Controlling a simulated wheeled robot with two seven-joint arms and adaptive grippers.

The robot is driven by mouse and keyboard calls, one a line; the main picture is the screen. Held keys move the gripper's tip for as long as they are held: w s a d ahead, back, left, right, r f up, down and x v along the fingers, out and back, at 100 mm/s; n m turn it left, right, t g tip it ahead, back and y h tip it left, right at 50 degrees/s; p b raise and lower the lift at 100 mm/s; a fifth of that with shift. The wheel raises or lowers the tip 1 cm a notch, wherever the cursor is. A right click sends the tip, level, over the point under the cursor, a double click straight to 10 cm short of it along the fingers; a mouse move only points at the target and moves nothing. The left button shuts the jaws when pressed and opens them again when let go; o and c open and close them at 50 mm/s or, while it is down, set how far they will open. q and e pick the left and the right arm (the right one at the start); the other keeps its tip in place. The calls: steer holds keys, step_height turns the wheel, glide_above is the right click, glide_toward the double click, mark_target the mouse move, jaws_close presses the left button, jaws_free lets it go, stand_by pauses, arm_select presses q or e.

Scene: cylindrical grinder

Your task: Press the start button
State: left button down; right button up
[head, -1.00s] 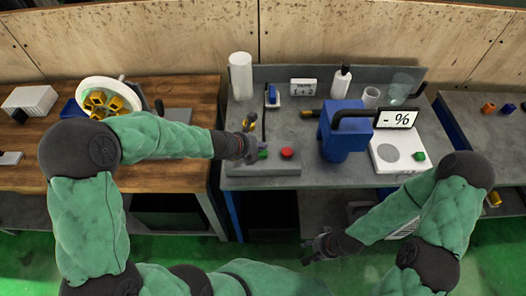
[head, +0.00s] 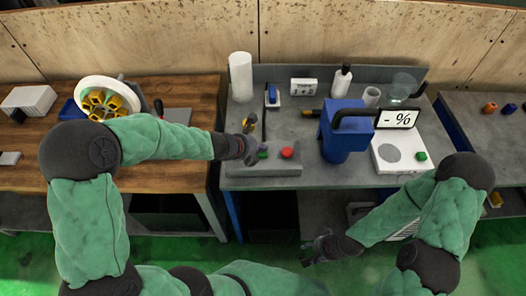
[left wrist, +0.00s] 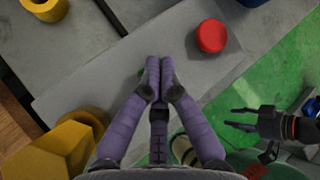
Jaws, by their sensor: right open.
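A grey control panel (head: 285,170) lies at the front edge of the middle bench, with a red button (head: 287,152) on it. The red button also shows in the left wrist view (left wrist: 211,35). My left gripper (head: 262,151) is over the panel, left of the red button. In the left wrist view its two purple fingers (left wrist: 153,68) are together, with nothing visible between them. A small patch of green shows by the fingertips; a green button there is mostly hidden, and contact cannot be told. My right gripper (head: 308,250) is open and empty, low in front of the bench.
A blue machine (head: 343,132) stands right of the panel, beside a white scale (head: 388,165) with its own green button (head: 421,156). A white cylinder (head: 241,77) and white bottle (head: 341,80) stand behind. Yellow parts (left wrist: 63,150) lie near my left gripper.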

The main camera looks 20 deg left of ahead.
arm_select(q)
steer(key=shift+f+b, duration=0.3)
steer(key=shift+f, duration=0.05)
stand_by(0.3)
steer(key=shift+r, duration=0.1)
steer(key=shift+r+p, duration=0.9)
steer(key=shift+p, duration=0.05)
step_height(320, 180, up, 5)
steer(key=p, duration=0.5)
stand_by(0.9)
